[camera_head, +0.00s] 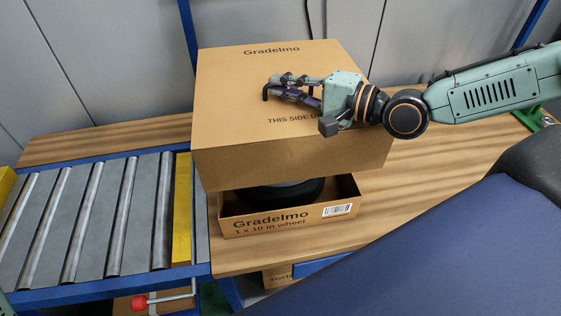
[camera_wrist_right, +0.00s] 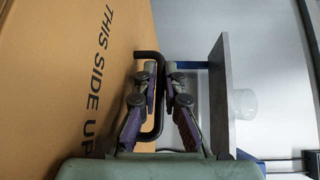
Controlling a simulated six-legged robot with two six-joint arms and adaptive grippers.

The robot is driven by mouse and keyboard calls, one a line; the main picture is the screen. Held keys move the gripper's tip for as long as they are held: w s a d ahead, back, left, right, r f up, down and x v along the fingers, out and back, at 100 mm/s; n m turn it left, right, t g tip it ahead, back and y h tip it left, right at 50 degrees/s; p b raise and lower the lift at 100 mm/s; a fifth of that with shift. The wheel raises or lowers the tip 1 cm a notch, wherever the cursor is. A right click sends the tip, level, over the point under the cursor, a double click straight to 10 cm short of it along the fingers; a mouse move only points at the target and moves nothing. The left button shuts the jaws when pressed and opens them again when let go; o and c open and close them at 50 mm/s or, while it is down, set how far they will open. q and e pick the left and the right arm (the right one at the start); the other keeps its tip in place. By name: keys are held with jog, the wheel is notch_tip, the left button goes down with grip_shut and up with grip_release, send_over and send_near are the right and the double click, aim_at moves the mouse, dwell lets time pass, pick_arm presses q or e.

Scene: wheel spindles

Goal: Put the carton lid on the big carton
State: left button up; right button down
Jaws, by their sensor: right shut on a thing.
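The carton lid (camera_head: 225,105) is a large brown box marked "Gradelmo" and "THIS SIDE UP"; its top also shows in the right wrist view (camera_wrist_right: 50,90). My right gripper (camera_head: 284,88) is shut on the black handle (camera_wrist_right: 158,118) on the lid's top. The lid hangs above the big carton (camera_head: 235,222), a low open brown box marked "1 x 10 in wheel". A black wheel (camera_head: 285,195) lies in the carton and shows through the gap below the lid. The lid hides the carton's back. My left gripper is not in view.
The carton stands on a wooden table (camera_head: 430,165) near its front edge. A roller conveyor (camera_head: 90,215) with a yellow strip (camera_head: 182,210) adjoins on the left. Grey wall panels stand behind. Another carton (camera_head: 277,277) sits below the table edge. The table right of the carton is clear.

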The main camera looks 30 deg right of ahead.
notch_tip(320, 180, down, 17)
jog(key=b, duration=0.7)
jog(key=shift+a+b, duration=0.15)
jog(key=shift+b, duration=0.25)
jog(key=shift+w, duration=0.1)
jog(key=shift+a+f+b, duration=0.15)
jog(key=shift+f+b, duration=0.25)
jog(key=shift+f, duration=0.05)
jog(key=c, duration=1.5)
grip_release()
jog(key=shift+o, duration=0.2)
jog(key=shift+r, duration=0.1)
